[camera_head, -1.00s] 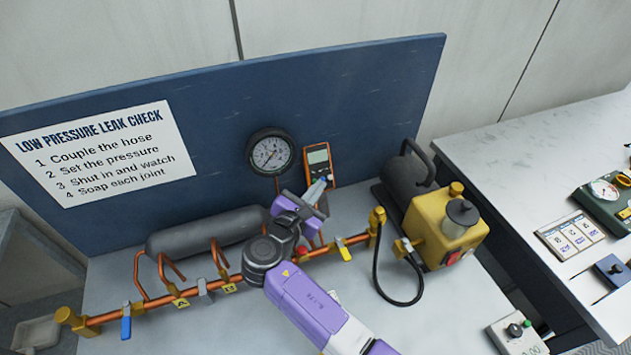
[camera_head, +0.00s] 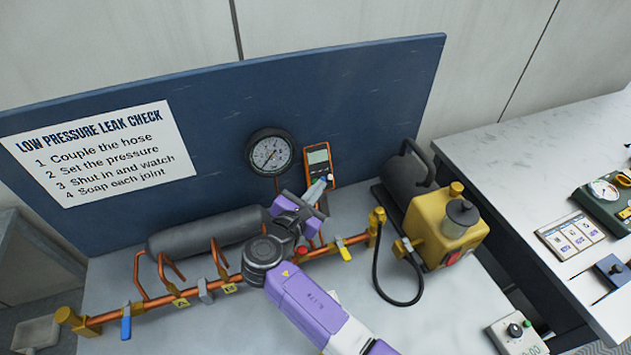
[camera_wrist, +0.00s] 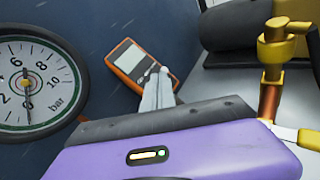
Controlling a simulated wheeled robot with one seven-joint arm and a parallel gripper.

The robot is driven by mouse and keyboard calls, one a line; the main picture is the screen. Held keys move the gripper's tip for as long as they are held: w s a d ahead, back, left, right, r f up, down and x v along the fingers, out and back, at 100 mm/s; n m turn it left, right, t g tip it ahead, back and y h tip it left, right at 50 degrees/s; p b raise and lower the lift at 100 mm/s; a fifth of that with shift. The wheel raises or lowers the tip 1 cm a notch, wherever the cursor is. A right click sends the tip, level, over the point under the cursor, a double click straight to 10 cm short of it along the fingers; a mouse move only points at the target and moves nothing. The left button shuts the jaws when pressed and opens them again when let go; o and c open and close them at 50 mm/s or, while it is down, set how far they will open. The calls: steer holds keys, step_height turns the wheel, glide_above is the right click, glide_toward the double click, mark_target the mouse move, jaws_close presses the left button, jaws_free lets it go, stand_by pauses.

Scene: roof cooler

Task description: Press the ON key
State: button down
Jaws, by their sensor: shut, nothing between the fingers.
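An orange handheld meter (camera_head: 319,160) with a grey screen leans against the blue back panel, right of the round gauge. It also shows in the wrist view (camera_wrist: 129,60), tilted. My gripper (camera_head: 325,181) is shut and empty, its fingertips at the lower part of the meter. In the wrist view my gripper's tips (camera_wrist: 159,72) overlap the meter's lower right face, where small keys lie. The tips hide part of the keypad, and I cannot read any key label. Whether the tips touch the meter I cannot tell.
A round pressure gauge (camera_head: 270,153) hangs left of the meter. A yellow pump (camera_head: 440,232) with a black hose stands at the right. A copper pipe (camera_head: 205,290) with several valves runs below my arm. A grey cylinder (camera_head: 205,232) lies behind it.

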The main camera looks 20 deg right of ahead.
steer(key=shift+w+f, duration=0.1)
steer(key=shift+w, duration=0.1)
steer(key=shift+w+f, duration=0.1)
steer(key=shift+w, duration=0.1)
steer(key=shift+w+f+b, duration=0.1)
steer(key=shift+w+b, duration=0.1)
steer(key=shift+b, duration=0.1)
stand_by(0.6)
steer(key=shift+s, duration=0.1)
steer(key=shift+s+r+p, duration=0.35)
steer(key=shift+s+p, duration=0.15)
steer(key=shift+p, duration=0.45)
steer(key=s+p, duration=0.1)
steer(key=p, duration=0.1)
steer(key=s+r+p, duration=0.1)
steer(key=s, duration=0.1)
steer(key=s+r+p, duration=0.1)
steer(key=p, duration=0.1)
steer(key=shift+s+r+p, duration=0.15)
steer(key=shift+s+p, duration=0.1)
steer(key=shift+p, duration=0.05)
